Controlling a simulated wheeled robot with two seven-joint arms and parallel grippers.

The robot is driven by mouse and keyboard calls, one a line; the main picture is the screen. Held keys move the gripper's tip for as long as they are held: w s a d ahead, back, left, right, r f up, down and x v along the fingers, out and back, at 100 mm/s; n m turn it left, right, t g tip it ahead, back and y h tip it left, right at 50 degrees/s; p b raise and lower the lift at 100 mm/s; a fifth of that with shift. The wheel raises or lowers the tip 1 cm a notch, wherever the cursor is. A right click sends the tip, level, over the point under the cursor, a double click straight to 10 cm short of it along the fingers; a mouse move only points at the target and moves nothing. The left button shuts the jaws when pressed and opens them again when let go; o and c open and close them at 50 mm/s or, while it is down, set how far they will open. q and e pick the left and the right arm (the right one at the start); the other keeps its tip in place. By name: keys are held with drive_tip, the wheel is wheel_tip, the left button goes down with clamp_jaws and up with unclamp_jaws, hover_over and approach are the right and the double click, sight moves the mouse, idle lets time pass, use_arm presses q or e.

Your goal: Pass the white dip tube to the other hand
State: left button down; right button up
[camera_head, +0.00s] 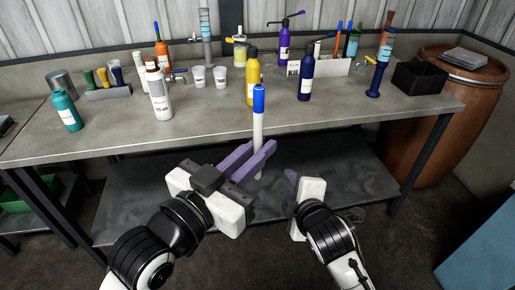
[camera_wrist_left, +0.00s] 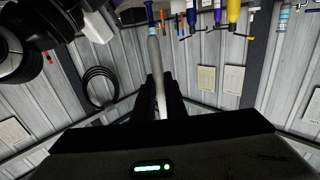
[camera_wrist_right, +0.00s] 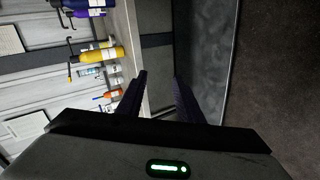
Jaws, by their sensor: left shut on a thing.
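The white dip tube (camera_head: 258,131) has a blue top end and stands nearly upright in front of the workbench. My left gripper (camera_head: 263,151) is shut on it, low on the tube, with purple fingers. In the left wrist view the dip tube (camera_wrist_left: 157,70) runs up from between the dark fingers, its blue end at the top. My right gripper (camera_head: 290,175) is to the right of the tube and a little lower, apart from it. In the right wrist view its two fingers (camera_wrist_right: 160,80) are spread with nothing between them.
The workbench (camera_head: 215,118) behind holds a white bottle (camera_head: 159,96), a yellow bottle (camera_head: 253,78), a dark blue bottle (camera_head: 305,80), a teal bottle (camera_head: 67,112) and white cups (camera_head: 199,76). A brown barrel (camera_head: 428,125) stands at right. A lower shelf (camera_head: 140,205) lies under the bench.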

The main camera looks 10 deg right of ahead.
drive_tip(key=s+f+m+g+y, duration=0.2)
drive_tip(key=s+f+m, duration=1.1)
drive_tip(key=s+f, duration=0.8)
drive_tip(key=s+g, duration=0.1)
drive_tip(key=s, duration=0.2)
drive_tip(key=shift+a+f+g+y, duration=0.3)
drive_tip(key=shift+f+g, duration=0.1)
drive_tip(key=shift+s, duration=0.15)
drive_tip(key=s+d, duration=0.2)
drive_tip(key=s, duration=0.4)
drive_tip(key=shift+s, duration=0.35)
